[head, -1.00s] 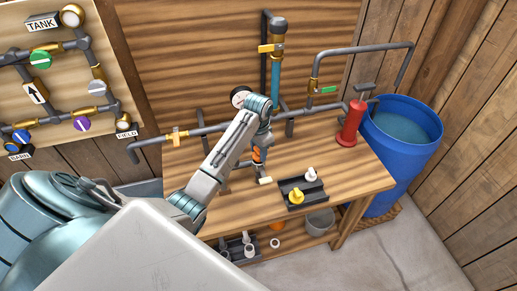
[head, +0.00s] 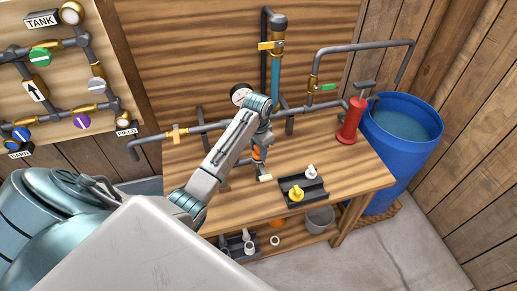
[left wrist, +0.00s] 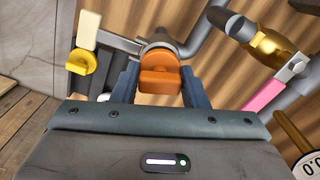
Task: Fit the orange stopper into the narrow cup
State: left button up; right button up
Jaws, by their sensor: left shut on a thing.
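The orange stopper (left wrist: 160,82) sits between the two fingers of my left gripper (left wrist: 157,92) in the left wrist view. In the head view my left gripper (head: 260,160) is low over the workbench, left of the dark tray, with a bit of the orange stopper (head: 257,152) showing. My left gripper is shut on the stopper. A round grey rim shows just beyond the stopper in the left wrist view; I cannot tell whether it is the narrow cup or whether the stopper touches it. My right gripper is not in view.
A dark tray (head: 316,191) on the workbench (head: 348,180) holds a yellow stopper (head: 296,194) and a white one (head: 311,172). Grey pipes (head: 205,131) run behind my arm. A red pump (head: 350,122) and blue barrel (head: 408,157) stand right. The bench's right front is clear.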

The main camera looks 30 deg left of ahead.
pick_arm(q)
jog(key=shift+f, duration=0.6)
dwell(0.3)
jog(key=o, duration=1)
jog(key=shift+o, duration=0.2)
jog(key=shift+r, duration=0.1)
